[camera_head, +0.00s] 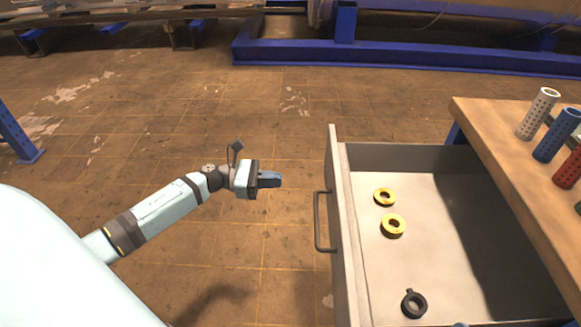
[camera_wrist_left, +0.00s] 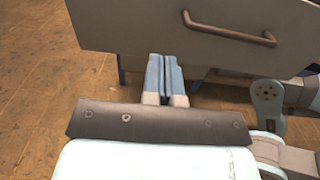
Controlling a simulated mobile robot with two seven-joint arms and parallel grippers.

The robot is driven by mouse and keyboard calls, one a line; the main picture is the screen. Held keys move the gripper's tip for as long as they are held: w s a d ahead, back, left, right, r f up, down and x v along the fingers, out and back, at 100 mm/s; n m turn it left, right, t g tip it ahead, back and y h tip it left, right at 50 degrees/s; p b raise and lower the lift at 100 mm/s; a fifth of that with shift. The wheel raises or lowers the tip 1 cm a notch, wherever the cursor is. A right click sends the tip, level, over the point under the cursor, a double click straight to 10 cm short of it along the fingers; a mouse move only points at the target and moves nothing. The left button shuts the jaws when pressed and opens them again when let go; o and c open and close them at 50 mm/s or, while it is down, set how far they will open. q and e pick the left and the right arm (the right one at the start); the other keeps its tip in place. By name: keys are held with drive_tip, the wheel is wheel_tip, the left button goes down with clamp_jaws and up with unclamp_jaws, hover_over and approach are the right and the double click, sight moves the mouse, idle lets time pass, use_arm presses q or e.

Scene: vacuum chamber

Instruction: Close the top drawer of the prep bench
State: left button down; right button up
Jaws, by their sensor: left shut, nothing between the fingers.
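The top drawer (camera_head: 345,235) of the prep bench (camera_head: 490,150) is pulled well out toward the left, with its inside showing. Its front carries a dark bar handle (camera_head: 318,222). My left gripper (camera_head: 280,180) is shut and empty, left of the drawer front, with a gap visible between fingertips and handle. In the left wrist view, the shut blue fingers (camera_wrist_left: 163,60) point at the lower edge of the grey drawer front (camera_wrist_left: 120,25), left of the handle (camera_wrist_left: 230,30). My right gripper is not in view.
White (camera_head: 539,114), blue (camera_head: 556,136) and red (camera_head: 570,167) perforated cylinders stand on the benchtop. The floor left of the drawer is clear. A blue frame (camera_head: 400,58) runs along the back.

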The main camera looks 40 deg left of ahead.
sight(330, 180)
use_arm(q)
drive_tip(key=b+x, duration=0.1)
drive_tip(key=x, duration=1)
drive_tip(key=shift+w, duration=0.1)
drive_tip(key=shift+w+d, duration=0.2)
drive_tip(key=shift+d, duration=0.15)
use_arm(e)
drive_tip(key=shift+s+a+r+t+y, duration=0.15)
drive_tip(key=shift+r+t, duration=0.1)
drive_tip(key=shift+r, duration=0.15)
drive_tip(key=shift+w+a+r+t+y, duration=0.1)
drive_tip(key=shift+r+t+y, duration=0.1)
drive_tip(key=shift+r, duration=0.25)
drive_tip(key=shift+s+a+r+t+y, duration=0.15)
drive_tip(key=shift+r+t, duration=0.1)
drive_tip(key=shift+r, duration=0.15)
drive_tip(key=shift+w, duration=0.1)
use_arm(q)
drive_tip(key=shift+w+d, duration=0.1)
drive_tip(key=shift+w, duration=0.05)
